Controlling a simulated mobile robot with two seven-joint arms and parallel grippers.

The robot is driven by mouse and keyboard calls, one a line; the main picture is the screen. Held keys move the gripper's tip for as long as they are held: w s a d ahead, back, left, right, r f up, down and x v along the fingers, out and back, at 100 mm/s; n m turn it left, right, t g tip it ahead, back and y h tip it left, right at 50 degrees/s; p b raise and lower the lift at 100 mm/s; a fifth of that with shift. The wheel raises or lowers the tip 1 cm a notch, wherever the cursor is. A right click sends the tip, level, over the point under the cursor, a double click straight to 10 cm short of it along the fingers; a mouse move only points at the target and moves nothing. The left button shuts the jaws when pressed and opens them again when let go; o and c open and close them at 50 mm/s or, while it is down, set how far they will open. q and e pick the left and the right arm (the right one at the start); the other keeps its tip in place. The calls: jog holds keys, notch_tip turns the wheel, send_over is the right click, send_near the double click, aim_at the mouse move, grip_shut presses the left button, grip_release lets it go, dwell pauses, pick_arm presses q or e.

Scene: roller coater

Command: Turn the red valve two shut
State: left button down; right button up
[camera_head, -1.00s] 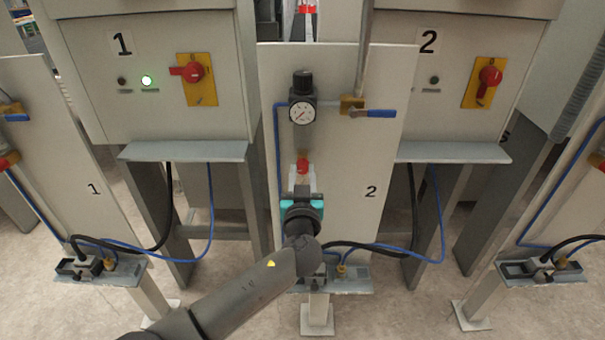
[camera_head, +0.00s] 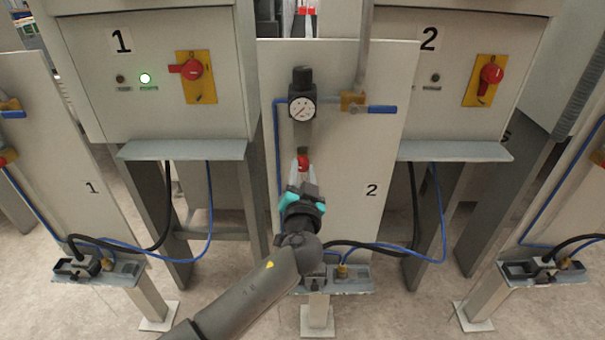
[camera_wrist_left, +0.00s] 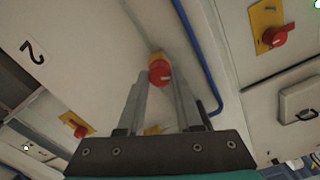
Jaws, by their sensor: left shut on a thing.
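The red valve (camera_head: 303,163) is a small red knob on the upright panel marked 2 (camera_head: 345,150), below the round gauge. My left gripper (camera_head: 302,168) comes from below and is shut on the red valve, one finger on each side. In the left wrist view the red valve (camera_wrist_left: 159,72) shows between the two fingertips (camera_wrist_left: 160,82), in front of a yellowish fitting. The fingers hide part of the valve's sides in the head view. My right gripper is not in view.
A gauge (camera_head: 301,108) and a blue-handled lever (camera_head: 381,109) sit above on panel 2. A blue hose (camera_head: 277,150) runs down the panel's left edge. Cabinets 1 (camera_head: 150,110) and 2 (camera_head: 455,115) with red rotary switches stand behind. Panel 2's lower right is clear.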

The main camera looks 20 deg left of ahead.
pick_arm(q)
jog(key=m, duration=0.6)
jog(key=shift+m, duration=0.3)
jog(key=m+p, duration=0.1)
jog(key=m, duration=0.5)
jog(key=shift+p, duration=0.4)
jog(key=shift+m, duration=0.3)
jog(key=c, duration=0.6)
grip_release()
jog(key=v, duration=1.5)
jog(key=shift+s+d, duration=0.1)
jog(key=shift+s, duration=0.05)
